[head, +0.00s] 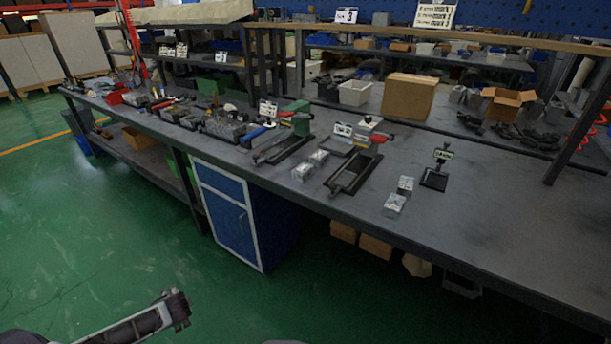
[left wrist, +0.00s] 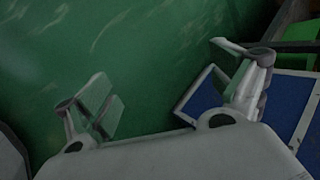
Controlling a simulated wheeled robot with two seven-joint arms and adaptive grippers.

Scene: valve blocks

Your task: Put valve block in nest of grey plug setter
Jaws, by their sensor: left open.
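Small silvery valve blocks stand on the dark workbench: a pair (head: 302,173) left of the grey plug setter and a pair (head: 394,203) right of it. The grey plug setter (head: 352,172) has a long dark base, a pale top and a red part; its nest is too small to make out. A green plug setter (head: 298,123) stands to its left. My left gripper (head: 177,308) is low over the floor, well away from the bench; the left wrist view shows its fingers (left wrist: 166,92) apart with nothing between them. My right gripper is not in view.
The workbench (head: 480,225) has bare room at its right end. A small black sign stand (head: 434,180) is right of the blocks. Cardboard boxes (head: 409,97) and a white bin (head: 355,92) are behind. A blue cabinet (head: 228,215) is under the bench, also in the left wrist view (left wrist: 215,108).

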